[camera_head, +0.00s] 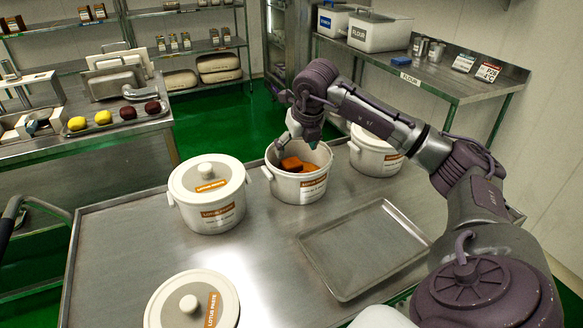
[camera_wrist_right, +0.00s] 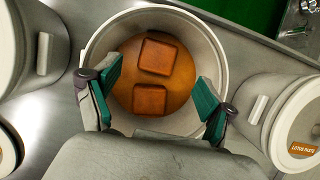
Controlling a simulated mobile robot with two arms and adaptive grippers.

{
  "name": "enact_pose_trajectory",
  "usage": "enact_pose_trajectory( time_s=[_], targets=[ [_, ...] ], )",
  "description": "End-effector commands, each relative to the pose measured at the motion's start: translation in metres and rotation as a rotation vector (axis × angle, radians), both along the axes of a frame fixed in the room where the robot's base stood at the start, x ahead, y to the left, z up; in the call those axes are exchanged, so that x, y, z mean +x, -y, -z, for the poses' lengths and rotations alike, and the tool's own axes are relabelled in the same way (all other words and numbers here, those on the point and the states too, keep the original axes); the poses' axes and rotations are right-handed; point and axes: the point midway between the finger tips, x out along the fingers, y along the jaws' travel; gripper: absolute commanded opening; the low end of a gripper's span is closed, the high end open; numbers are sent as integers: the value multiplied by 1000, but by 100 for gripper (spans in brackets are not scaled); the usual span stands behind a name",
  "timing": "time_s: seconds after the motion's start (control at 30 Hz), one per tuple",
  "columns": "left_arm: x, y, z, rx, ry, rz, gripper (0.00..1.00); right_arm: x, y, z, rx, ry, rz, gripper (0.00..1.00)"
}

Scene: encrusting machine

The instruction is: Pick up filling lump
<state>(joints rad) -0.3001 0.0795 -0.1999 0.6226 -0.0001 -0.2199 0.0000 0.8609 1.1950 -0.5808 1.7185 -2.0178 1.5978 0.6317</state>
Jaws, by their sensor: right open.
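Two square orange-brown filling lumps (camera_wrist_right: 158,57) lie in an open white pot (camera_wrist_right: 196,28) on orange paste, one (camera_wrist_right: 150,99) nearer my gripper and one farther. In the head view the lumps (camera_head: 291,163) show inside the open pot (camera_head: 299,190). My right gripper (camera_wrist_right: 157,92) is open, with its green-padded fingers apart at the pot's mouth, one on each side of the lumps. It holds nothing. In the head view the right gripper (camera_head: 297,138) is over the pot's back rim. My left gripper is not in view.
Lidded white pots stand left (camera_head: 208,200), in front (camera_head: 192,302) and right (camera_head: 375,154) of the open pot. An empty metal tray (camera_head: 335,285) lies on the steel table (camera_head: 110,265) at right. Side tables stand farther back.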

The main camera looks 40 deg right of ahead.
Motion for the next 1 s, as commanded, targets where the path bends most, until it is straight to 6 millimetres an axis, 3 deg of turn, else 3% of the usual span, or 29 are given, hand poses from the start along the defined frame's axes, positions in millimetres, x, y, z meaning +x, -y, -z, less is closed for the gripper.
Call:
enact_pose_trajectory(
  time_s=[0.23,0.5,0.8,0.83,1.0],
  targets=[
    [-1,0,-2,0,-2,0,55,6,1,18,0,-2,-1,83],
    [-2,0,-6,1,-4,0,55,19,3,54,1,-2,0,83],
    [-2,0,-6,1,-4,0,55,21,4,60,-1,1,-1,83],
    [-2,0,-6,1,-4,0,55,21,4,60,-1,1,-1,81],
    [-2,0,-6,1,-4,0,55,21,4,60,-1,1,-1,53]
  ],
)
